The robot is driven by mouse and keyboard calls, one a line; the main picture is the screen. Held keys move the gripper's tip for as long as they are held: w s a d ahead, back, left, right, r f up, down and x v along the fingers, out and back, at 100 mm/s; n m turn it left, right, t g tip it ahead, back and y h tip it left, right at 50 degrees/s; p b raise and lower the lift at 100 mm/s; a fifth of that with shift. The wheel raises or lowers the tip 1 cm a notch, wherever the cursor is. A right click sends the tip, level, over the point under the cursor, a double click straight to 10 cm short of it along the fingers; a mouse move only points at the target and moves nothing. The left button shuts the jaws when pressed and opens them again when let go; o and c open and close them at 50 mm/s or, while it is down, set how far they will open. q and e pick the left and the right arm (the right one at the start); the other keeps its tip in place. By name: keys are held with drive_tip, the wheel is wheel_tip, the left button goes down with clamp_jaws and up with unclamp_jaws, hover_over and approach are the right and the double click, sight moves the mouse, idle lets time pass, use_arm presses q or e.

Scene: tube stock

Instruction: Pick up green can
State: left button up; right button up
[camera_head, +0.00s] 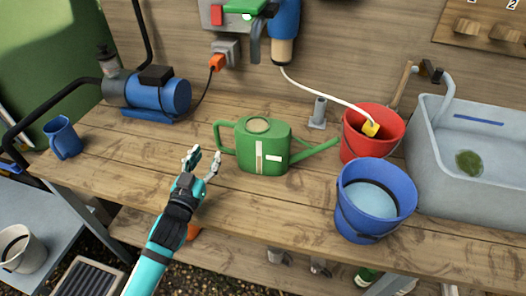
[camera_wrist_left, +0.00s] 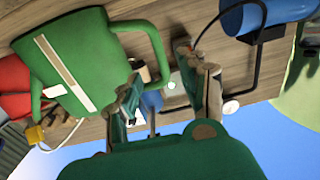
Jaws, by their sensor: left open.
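The green can (camera_head: 263,146) is a watering can standing upright on the wooden bench, its spout pointing right and its handle on the left. My left gripper (camera_head: 205,160) is open and empty, just in front of and left of the can's handle, apart from it in the head view. In the left wrist view the can (camera_wrist_left: 88,68) shows at the upper left, with its handle close to the open fingers of my left gripper (camera_wrist_left: 168,90). My right gripper is not in view.
A red bucket (camera_head: 366,149) and a blue bucket (camera_head: 361,222) stand right of the can, beside a grey sink (camera_head: 432,170). A blue pump (camera_head: 160,95) and a blue mug (camera_head: 63,138) are at the left.

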sight(216, 136)
use_arm(q)
drive_tip(key=shift+w+d, duration=0.25)
drive_tip(key=shift+w, duration=0.45)
drive_tip(key=shift+x, duration=0.8)
drive_tip(key=x, duration=0.5)
drive_tip(key=shift+f, duration=0.1)
clamp_jaws()
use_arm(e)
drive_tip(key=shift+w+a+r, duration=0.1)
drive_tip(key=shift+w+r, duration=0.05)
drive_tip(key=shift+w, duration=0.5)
use_arm(q)
drive_tip(key=shift+r, duration=0.3)
